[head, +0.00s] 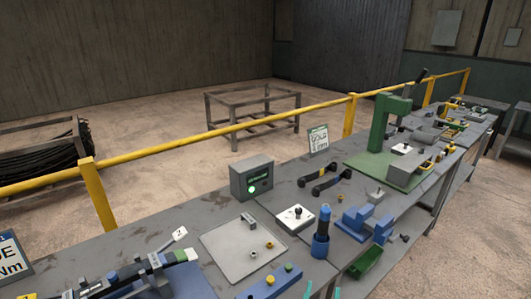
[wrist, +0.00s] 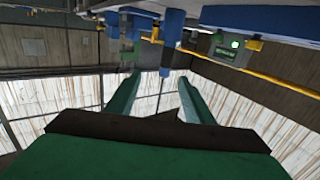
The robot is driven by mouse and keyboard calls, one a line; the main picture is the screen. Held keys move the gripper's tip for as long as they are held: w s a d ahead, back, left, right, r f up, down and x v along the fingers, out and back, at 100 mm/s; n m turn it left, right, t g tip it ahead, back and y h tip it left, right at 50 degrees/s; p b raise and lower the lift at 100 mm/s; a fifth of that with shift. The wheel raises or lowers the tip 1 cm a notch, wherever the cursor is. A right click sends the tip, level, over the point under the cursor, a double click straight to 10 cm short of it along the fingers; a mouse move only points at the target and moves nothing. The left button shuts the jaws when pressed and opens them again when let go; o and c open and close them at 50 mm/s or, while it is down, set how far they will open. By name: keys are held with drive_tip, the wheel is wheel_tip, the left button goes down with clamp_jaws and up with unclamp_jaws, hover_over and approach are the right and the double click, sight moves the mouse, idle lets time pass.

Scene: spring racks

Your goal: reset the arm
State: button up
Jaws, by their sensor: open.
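My gripper (wrist: 158,77) shows in the wrist view, with two teal fingers spread apart and nothing between them that I can see as held. The wrist picture looks upside down, with the bench along the top. A blue cylindrical piece (wrist: 166,60) shows beyond the fingertips, and it appears apart from them.
A long grey bench (head: 160,240) carries a green-lit box (head: 252,178), a blue upright cylinder (head: 321,235), a white plate (head: 295,218) and a green press (head: 390,120). A yellow rail (head: 240,124) runs behind it. Open floor lies beyond.

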drive_tip(key=s+a+f+n+y, duration=0.1)
drive_tip(key=s+a+f+y, duration=0.1)
drive_tip(key=s+a+f, duration=0.4)
drive_tip(key=s+a+f+n+y, duration=0.1)
drive_tip(key=s+a+f, duration=0.3)
drive_tip(key=s, duration=0.5)
drive_tip(key=s+a+f+y, duration=0.1)
drive_tip(key=s+a, duration=0.1)
drive_tip(key=s, duration=0.7)
drive_tip(key=s+a+n+g+y, duration=0.1)
drive_tip(key=s+a, duration=0.1)
drive_tip(key=s, duration=0.7)
drive_tip(key=shift+s+a+f+g+y, duration=0.15)
drive_tip(key=shift+a+f+g+y, duration=0.1)
drive_tip(key=shift+f+g+y, duration=0.1)
drive_tip(key=c, duration=0.4)
